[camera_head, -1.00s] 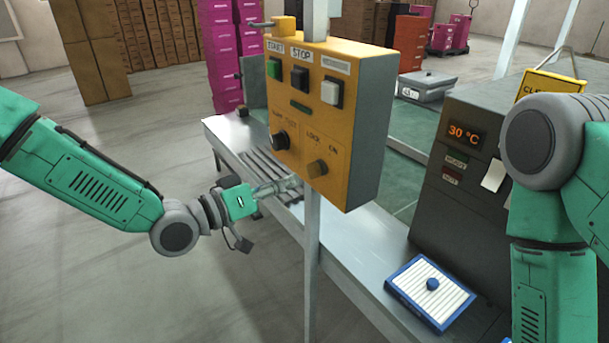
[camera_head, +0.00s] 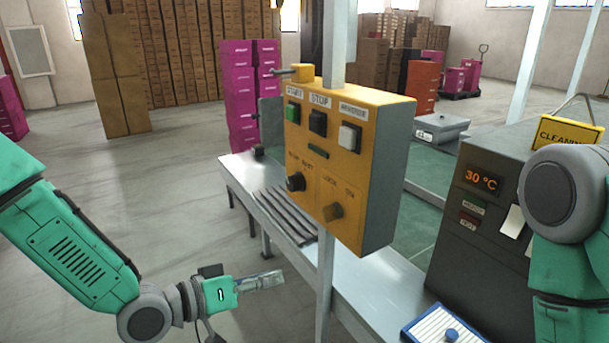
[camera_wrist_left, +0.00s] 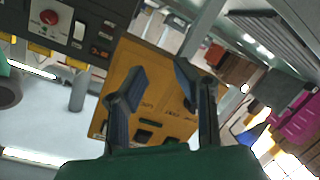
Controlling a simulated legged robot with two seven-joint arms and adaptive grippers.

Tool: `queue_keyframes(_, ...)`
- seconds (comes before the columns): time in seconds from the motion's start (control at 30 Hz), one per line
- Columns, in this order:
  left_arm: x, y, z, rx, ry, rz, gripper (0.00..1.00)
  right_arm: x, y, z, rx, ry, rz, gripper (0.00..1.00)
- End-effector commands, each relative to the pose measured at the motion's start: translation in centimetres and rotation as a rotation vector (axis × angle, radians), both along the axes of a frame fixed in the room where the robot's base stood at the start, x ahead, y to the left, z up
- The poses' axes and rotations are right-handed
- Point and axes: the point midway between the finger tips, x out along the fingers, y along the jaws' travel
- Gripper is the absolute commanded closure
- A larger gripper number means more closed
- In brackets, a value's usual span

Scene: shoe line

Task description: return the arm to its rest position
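My left arm comes in from the left in the head view. Its left gripper (camera_head: 277,278) is below and to the left of the yellow control box (camera_head: 380,180), apart from it, over the floor beside the line. In the left wrist view the two dark fingers of the left gripper (camera_wrist_left: 158,75) stand apart with nothing between them. The yellow control box (camera_wrist_left: 150,62) shows behind them, tilted in that picture. My right arm is at the right edge of the head view; its gripper is out of the picture.
The control box sits on a grey post (camera_head: 325,285) beside the metal bench (camera_head: 375,285). The floor (camera_head: 130,190) at the left is open, with stacked boxes behind.

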Motion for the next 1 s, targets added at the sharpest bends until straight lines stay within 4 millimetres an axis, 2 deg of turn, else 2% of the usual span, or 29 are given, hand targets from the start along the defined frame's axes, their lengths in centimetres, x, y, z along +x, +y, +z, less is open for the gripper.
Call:
queue_keyframes(0.03,-1.9,0.1,-3.6,0.061,0.080,0.007,0.74,0.0,0.0,-0.4,0.000,0.000,0.000,0.60)
queue_keyframes(0.1,-4.6,1.0,-8.3,0.161,0.193,0.030,0.74,0.0,0.0,-0.7,0.000,0.001,0.000,0.60)
queue_keyframes(0.17,-7.2,2.1,-11.9,0.252,0.286,0.048,0.74,0.0,0.0,-1.0,0.000,0.001,0.000,0.60)
queue_keyframes(0.2,-9.1,3.1,-14.2,0.315,0.349,0.059,0.74,-0.1,0.0,-1.2,0.000,0.001,0.000,0.60)
queue_keyframes(0.27,-12.1,4.7,-17.3,0.414,0.438,0.074,0.74,-0.1,0.0,-1.5,0.000,0.001,0.000,0.60)
queue_keyframes(0.3,-14.2,6.0,-19.1,0.483,0.497,0.083,0.74,-0.1,0.0,-1.6,0.000,0.001,0.000,0.60)
queue_keyframes(0.4,-19.4,9.6,-22.6,0.652,0.632,0.105,0.74,-0.1,0.0,-2.0,0.000,0.001,0.000,0.60)
queue_keyframes(0.53,-25.0,14.0,-24.9,0.838,0.767,0.131,0.74,-0.1,0.0,-2.4,0.000,0.001,0.000,0.60)
queue_keyframes(0.6,-27.0,15.8,-25.3,0.911,0.817,0.143,0.74,-0.1,0.0,-2.6,0.000,0.001,0.000,0.60)
queue_keyframes(0.7,-28.8,17.5,-25.5,0.976,0.860,0.153,0.74,-0.1,0.0,-2.7,0.000,0.001,0.000,0.60)
queue_keyframes(1.0,-29.3,18.0,-25.5,0.995,0.874,0.158,0.74,-0.1,0.0,-2.7,0.000,0.001,0.000,0.60)
